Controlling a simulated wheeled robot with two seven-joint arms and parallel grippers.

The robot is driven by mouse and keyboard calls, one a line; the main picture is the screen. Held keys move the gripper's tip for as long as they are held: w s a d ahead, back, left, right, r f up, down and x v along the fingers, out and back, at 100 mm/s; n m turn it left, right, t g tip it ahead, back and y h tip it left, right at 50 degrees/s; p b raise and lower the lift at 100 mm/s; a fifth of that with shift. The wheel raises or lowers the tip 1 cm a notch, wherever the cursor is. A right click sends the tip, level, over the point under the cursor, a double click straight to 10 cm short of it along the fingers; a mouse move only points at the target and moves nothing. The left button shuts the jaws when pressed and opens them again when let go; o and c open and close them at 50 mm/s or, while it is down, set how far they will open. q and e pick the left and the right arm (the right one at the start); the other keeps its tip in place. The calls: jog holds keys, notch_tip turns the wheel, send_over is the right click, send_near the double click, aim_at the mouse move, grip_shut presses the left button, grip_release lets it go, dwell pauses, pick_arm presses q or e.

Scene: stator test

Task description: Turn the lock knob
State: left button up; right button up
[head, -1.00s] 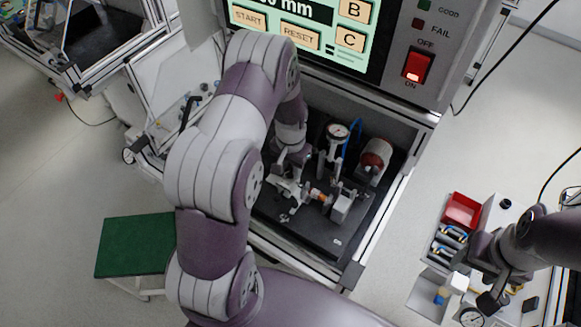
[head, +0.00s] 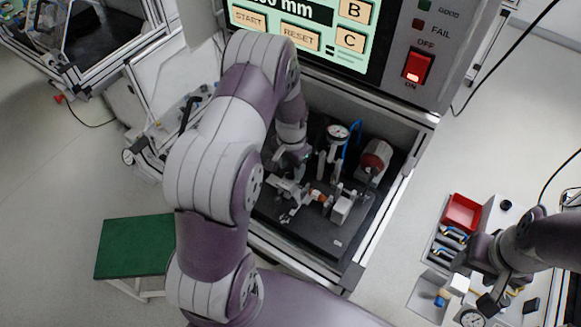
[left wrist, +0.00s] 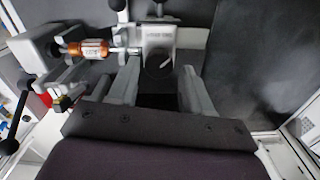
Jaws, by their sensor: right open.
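The lock knob (left wrist: 159,63) shows in the left wrist view as a dark round knob with a white mark, in front of a grey block. My left gripper (left wrist: 160,75) is open, with one grey finger on each side of the knob. A gap shows between the fingers and the knob, and I see no clear contact. In the head view my left gripper (head: 286,194) is low over the fixture, and the knob cannot be made out there. My right gripper (head: 487,292) is open at the lower right, away from the fixture.
A copper-coloured cylinder (left wrist: 88,49) sits in the fixture left of the knob. A dial gauge (head: 338,132) and a red round part (head: 373,161) stand behind on the black plate (head: 325,240). A red bin (head: 461,211) is near my right arm. A screen stands above.

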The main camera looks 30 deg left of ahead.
aim_at(292, 171)
pick_arm(q)
jog(key=shift+o, duration=0.2)
jog(key=shift+s+d, duration=0.1)
jog(key=shift+s, duration=0.1)
notch_tip(292, 171, up, 13)
jog(key=b, duration=0.3)
jog(key=shift+f, duration=0.2)
jog(key=s+d+n, duration=0.1)
jog(key=s+d, duration=0.3)
jog(key=s, duration=0.3)
jog(key=s+d+n+t+b, duration=0.1)
jog(key=s+d, duration=0.3)
jog(key=s, duration=0.2)
jog(key=shift+s+f+n, duration=0.3)
jog(key=shift+s+f, duration=0.05)
